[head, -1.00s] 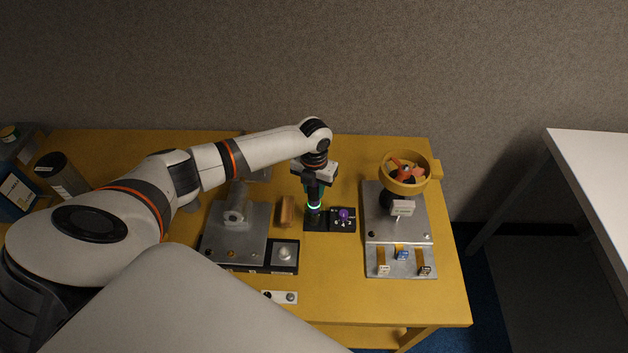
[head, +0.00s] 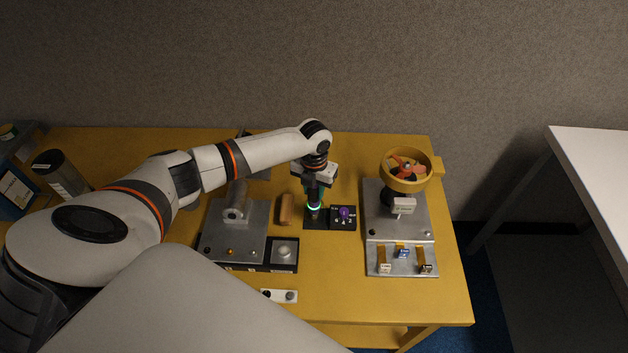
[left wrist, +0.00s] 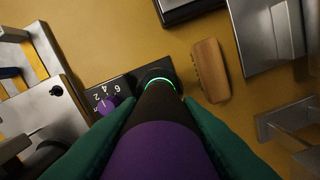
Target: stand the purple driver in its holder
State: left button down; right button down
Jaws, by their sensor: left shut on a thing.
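My left gripper (head: 315,190) is shut on the purple driver (left wrist: 160,148). In the left wrist view its green fingers lie on both sides of the thick purple handle. The driver's dark front part points down at the holder (left wrist: 157,72), a black base with a ring lit green. The holder also shows in the head view (head: 315,208), right below the gripper. The dark part overlaps the ring, and its lower end is hidden, so I cannot tell how deep it sits. My right gripper is not in view.
A purple knob (left wrist: 107,104) on a numbered black panel adjoins the holder.

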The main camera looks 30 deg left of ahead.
pick_arm(q)
jog(key=c, duration=1)
grip_release()
jog(key=shift+o, duration=0.2)
jog(key=shift+r, duration=0.1)
notch_tip(320, 180, up, 11)
jog(key=b, duration=0.3)
jog(key=shift+r, duration=0.5)
jog(key=shift+s+f, duration=0.1)
